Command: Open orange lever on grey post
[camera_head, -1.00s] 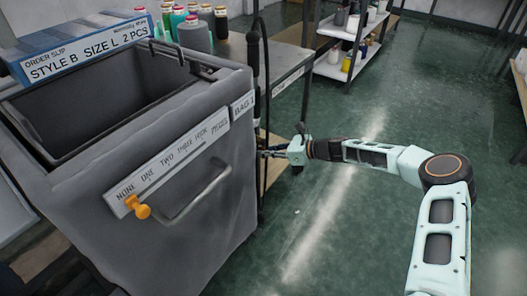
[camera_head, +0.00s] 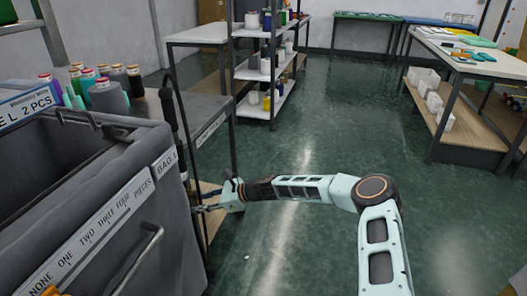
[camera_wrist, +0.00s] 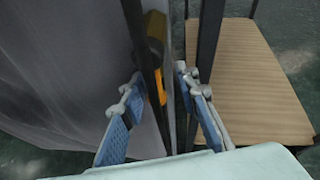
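An orange-and-black lever (camera_wrist: 156,60) stands upright in the wrist view, against a slim dark post (camera_wrist: 140,50) beside the grey bin. My gripper (camera_wrist: 159,80) is open, its two blue-padded fingers apart. The lever and post show between the fingers; I cannot tell whether either finger touches them. A second dark upright (camera_wrist: 208,40) passes close to the right finger. In the head view my gripper (camera_head: 207,203) reaches left to the gap between bin and table, below a dark upright with a thick black upper part (camera_head: 169,110). The lever cannot be made out there.
A table (camera_head: 215,120) with thread spools and a wooden lower shelf (camera_wrist: 245,85) stands just behind and right. Green floor (camera_head: 330,140) is open to the right.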

